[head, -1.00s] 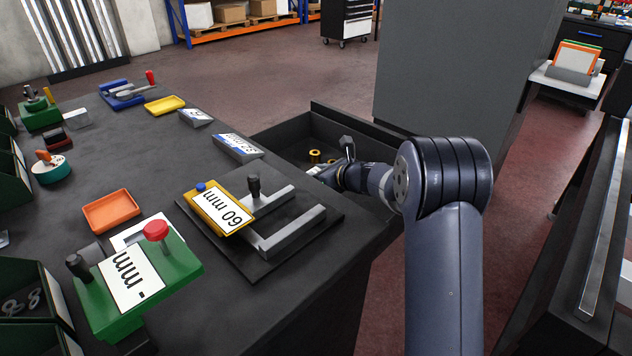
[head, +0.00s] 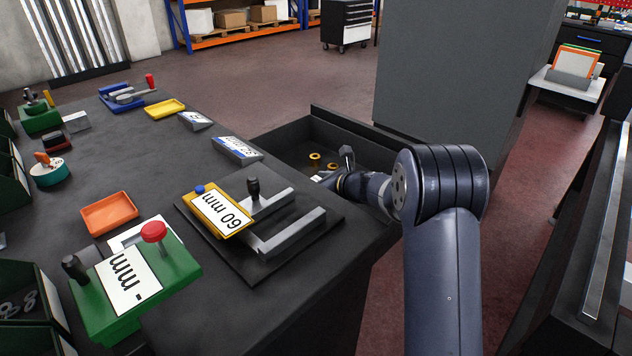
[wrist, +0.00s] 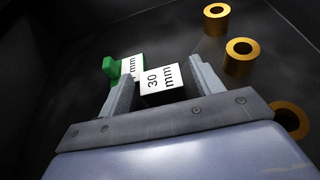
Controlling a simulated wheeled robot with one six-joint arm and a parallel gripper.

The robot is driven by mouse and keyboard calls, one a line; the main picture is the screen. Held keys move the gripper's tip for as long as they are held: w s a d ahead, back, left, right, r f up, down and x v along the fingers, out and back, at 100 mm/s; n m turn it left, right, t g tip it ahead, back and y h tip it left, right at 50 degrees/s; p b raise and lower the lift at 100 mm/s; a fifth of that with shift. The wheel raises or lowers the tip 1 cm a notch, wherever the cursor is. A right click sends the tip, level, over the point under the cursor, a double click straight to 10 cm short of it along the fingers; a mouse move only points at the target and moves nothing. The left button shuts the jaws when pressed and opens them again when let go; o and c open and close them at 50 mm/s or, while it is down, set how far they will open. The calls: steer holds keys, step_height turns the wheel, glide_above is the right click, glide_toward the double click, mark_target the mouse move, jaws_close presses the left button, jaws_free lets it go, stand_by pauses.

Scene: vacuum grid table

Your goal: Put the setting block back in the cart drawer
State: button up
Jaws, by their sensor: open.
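In the wrist view, a dark block with a white label reading "30 mm" (wrist: 163,82) lies between my open gripper's fingers (wrist: 166,72); I cannot tell whether they touch it. My gripper is low inside the open cart drawer (head: 277,141), and in the head view my wrist (head: 350,184) mostly hides it. Just behind the block is a green-ended piece (wrist: 110,67) with a white "mm" label, partly covered by the block.
Several brass rings (wrist: 242,50) lie in the drawer to the right. On the tabletop stand a yellow 60 mm plate (head: 219,212) in a grey fixture, a green gauge (head: 130,280) with a red knob, a grey labelled block (head: 237,150) and an orange tray (head: 110,212).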

steer(key=shift+r, duration=0.1)
steer(key=shift+r, duration=0.2)
steer(key=p+v, duration=0.1)
steer(key=v, duration=1.1)
steer(key=shift+f, duration=0.1)
steer(key=shift+p, duration=0.3)
